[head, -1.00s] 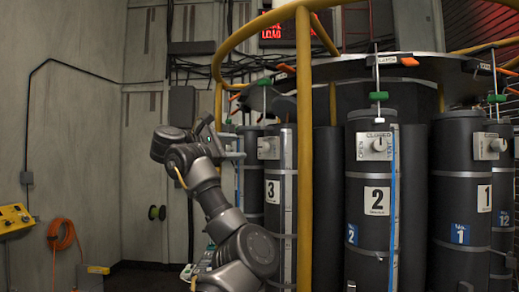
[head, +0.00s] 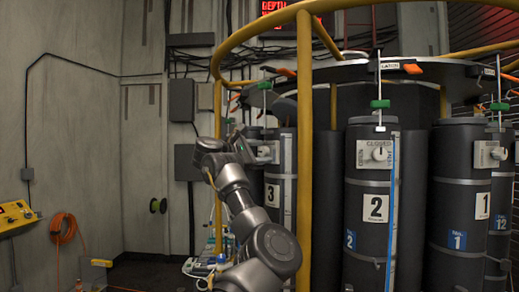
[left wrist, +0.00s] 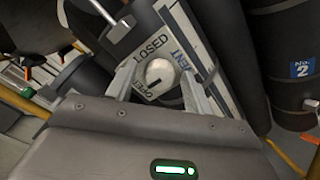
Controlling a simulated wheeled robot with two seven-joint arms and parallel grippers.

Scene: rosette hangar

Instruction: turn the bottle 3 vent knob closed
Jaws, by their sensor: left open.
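Bottle 3 (head: 272,192) is a dark cylinder with a white number label, left of the yellow post. Its vent knob (left wrist: 159,72) is a pale round knob on a white plate (left wrist: 176,28) lettered CLOSED, VENT and OPEN. A dark mark on the knob's lower edge lies near OPEN. My left gripper (left wrist: 159,84) is open, with one finger on each side of the knob in the left wrist view; I cannot tell whether they touch it. In the head view the left gripper (head: 262,152) is at bottle 3's plate and partly hides it. My right gripper is not in view.
A yellow post (head: 304,130) and ring rail stand just right of bottle 3. Bottle 2 (head: 371,190) and bottle 1 (head: 462,190) stand further right. A green-handled valve (head: 265,86) is above bottle 3.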

